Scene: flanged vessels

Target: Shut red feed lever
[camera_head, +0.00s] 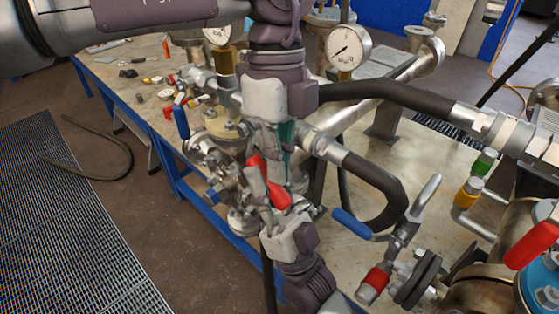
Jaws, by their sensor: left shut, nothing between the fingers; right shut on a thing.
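The red feed lever (278,196) is at the middle of the head view, on the pipework by the table's near edge. Its red grip shows on both sides of a pale finger. My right gripper (258,187) comes up from below and is shut on this lever. My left gripper (283,150) points down from above, just above the lever, and is shut and empty. Its fingertips are partly hidden among the fittings, and I cannot tell whether they touch anything. The lever's pivot is hidden behind my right gripper.
A blue lever (181,122) is left of the grippers and another blue lever (350,222) is to the right. A larger red handle (533,242) is at the right edge. A black hose (385,190) and pressure gauge (348,47) stand close by.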

